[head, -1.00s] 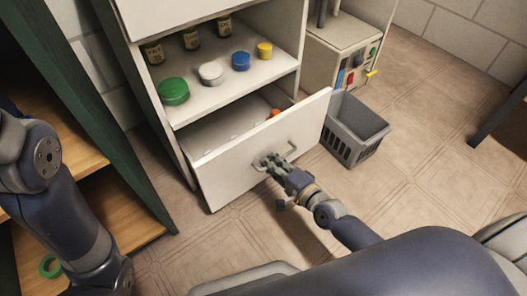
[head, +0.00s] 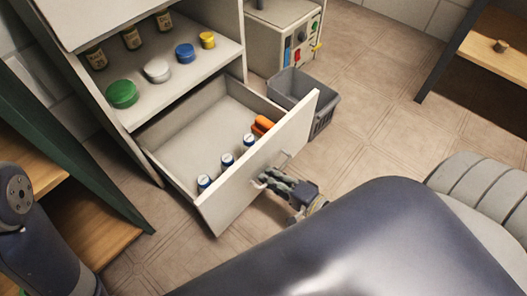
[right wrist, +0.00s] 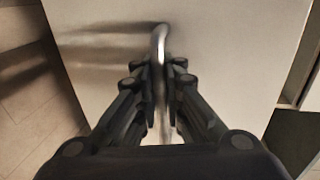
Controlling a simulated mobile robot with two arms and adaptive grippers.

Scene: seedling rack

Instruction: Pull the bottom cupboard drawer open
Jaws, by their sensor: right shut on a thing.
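The bottom cupboard drawer (head: 255,163) stands well open in the head view, with its inside in sight. Three white and blue cylinders stand along the inside of its front, and an orange thing (head: 263,124) lies near its right end. My right gripper (head: 268,181) is shut on the drawer's metal handle (head: 283,160). In the right wrist view the handle (right wrist: 159,45) runs between the two fingers (right wrist: 160,90), in front of the pale drawer front (right wrist: 230,60). My left gripper is out of view; only part of my left arm shows.
The shelf (head: 205,70) above holds green, white, blue and yellow lids, with jars behind. A grey bin (head: 322,112) stands beside the drawer's right end. A green-sided wooden rack (head: 75,160) stands at left, and a wooden table (head: 490,50) at right. Tiled floor lies open between.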

